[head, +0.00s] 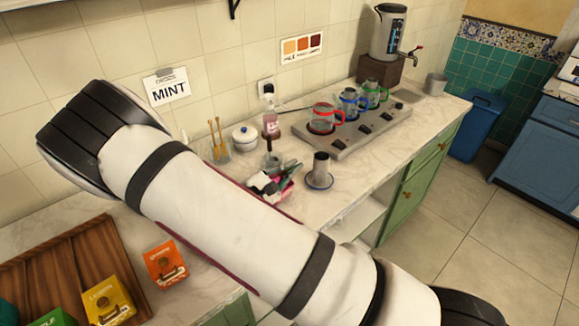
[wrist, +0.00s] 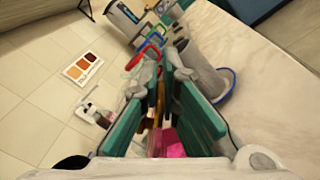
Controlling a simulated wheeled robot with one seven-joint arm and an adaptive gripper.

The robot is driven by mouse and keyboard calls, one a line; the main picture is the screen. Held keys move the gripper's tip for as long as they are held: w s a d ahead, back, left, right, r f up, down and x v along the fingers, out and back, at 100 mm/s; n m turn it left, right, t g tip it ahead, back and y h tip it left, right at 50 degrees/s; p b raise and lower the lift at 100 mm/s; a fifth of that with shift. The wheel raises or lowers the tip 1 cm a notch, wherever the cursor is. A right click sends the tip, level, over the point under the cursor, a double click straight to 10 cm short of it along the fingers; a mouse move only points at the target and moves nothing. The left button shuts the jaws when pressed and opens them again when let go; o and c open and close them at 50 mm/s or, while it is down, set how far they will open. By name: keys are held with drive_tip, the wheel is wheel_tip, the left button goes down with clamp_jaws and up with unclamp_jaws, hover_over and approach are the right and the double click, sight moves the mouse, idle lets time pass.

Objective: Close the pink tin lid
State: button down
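The pink tin (head: 286,190) is on the counter in the head view, mostly hidden behind my gripper (head: 275,180). In the wrist view a pink patch (wrist: 172,145) shows low between the teal finger pads. I cannot tell the lid's position or angle. In the wrist view my gripper (wrist: 168,65) is open, with a gap between its two fingers. Brown and golden shapes show through that gap, too unclear to name. I cannot tell whether a finger touches the tin.
A bottle (head: 270,122), a white pot (head: 245,138) and a stick holder (head: 218,148) are behind. Coloured-handled pots stand on a burner plate (head: 350,140). Boxes and a wooden tray (head: 75,255) lie left.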

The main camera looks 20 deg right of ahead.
drive_tip(key=c, duration=1.8)
unclamp_jaws()
drive_tip(key=shift+a, duration=0.1)
drive_tip(key=v, duration=1.2)
